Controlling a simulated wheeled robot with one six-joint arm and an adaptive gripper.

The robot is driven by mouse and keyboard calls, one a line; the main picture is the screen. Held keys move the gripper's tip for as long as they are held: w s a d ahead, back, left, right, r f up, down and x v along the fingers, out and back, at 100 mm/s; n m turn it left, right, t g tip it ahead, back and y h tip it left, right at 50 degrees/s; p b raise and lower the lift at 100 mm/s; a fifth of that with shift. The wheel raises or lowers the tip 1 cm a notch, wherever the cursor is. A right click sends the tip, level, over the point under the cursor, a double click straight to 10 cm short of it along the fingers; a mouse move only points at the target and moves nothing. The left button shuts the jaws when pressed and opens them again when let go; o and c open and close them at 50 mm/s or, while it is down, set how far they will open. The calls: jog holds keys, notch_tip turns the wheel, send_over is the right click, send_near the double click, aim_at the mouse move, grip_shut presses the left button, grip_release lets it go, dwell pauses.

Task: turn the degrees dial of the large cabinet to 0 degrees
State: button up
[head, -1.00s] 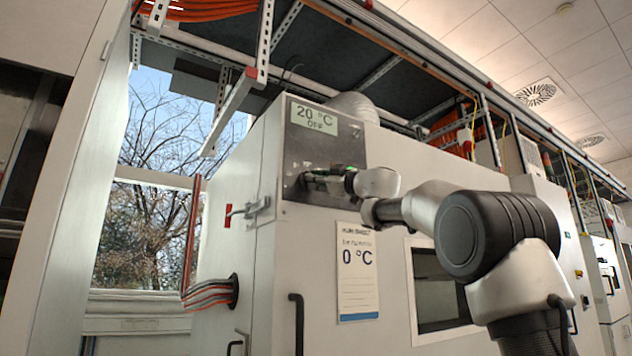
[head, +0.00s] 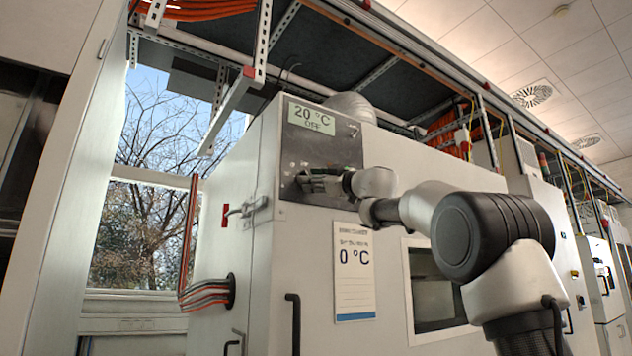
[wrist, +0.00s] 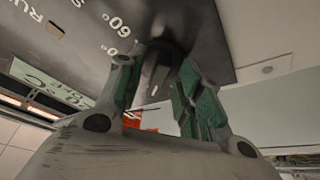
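The large cabinet's dark control panel (head: 345,140) carries a display (head: 311,117) reading "20 °C OFF". The degrees dial (wrist: 158,72) is a dark knob between my gripper's fingertips (wrist: 163,68) in the wrist view. The fingers with green pads stand on both sides of it. I cannot tell whether both pads touch the knob. White degree marks, one reading 60°, show on the panel beside the left finger, which partly hides another mark. The dial's pointer direction is unclear. In the head view my gripper (head: 325,181) lies against the lower panel and hides the dial.
A paper card (head: 354,270) reading "0 °C" hangs below the panel. A latch (head: 247,208) and a door handle (head: 294,322) are at the cabinet's left. A window (head: 437,290) is lower right. A metal frame with cables runs above.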

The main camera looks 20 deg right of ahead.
jog(key=v, duration=1.2)
